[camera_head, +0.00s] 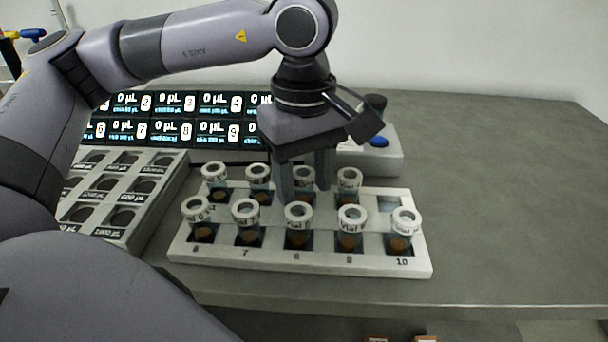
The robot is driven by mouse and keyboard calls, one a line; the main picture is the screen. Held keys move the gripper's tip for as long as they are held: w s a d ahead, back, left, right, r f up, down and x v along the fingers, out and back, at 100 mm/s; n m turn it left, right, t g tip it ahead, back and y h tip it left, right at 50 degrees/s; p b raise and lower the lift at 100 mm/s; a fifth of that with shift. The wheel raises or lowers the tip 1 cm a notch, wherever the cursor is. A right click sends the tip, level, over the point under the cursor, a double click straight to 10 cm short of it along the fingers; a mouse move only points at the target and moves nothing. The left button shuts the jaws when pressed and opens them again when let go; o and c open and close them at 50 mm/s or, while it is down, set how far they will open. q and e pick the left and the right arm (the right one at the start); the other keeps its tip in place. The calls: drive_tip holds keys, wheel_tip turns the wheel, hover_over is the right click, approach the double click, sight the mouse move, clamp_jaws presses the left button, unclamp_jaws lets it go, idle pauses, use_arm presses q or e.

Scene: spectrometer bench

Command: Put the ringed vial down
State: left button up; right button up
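A white vial rack (300,262) stands on the grey bench with two rows of white-capped vials holding brown contents. My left gripper (304,186) points straight down over the middle of the back row. Its two fingers close in on the sides of a vial (304,175), which is partly hidden by them. This vial stands upright at the third back-row place, about level with its neighbours. Which vial counts as the ringed one I cannot tell, since all caps look like rings. My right gripper is out of view.
The front row, with labels such as 7 and 10, is full of vials (298,214). The back-row place at the right end (390,204) looks empty. A grey tray with round wells (150,216), lit displays (210,103) and a device with a blue button (380,142) stand around. The bench is clear at right.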

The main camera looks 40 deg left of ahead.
sight(303, 174)
use_arm(q)
drive_tip(key=shift+r, duration=0.1)
drive_tip(key=shift+r+p, duration=0.25)
drive_tip(key=shift+p, duration=0.05)
wheel_tip(303, 174, up, 12)
drive_tip(key=p, duration=0.1)
drive_tip(key=shift+f, duration=0.15)
drive_tip(key=shift+s, duration=0.1)
idle(0.6)
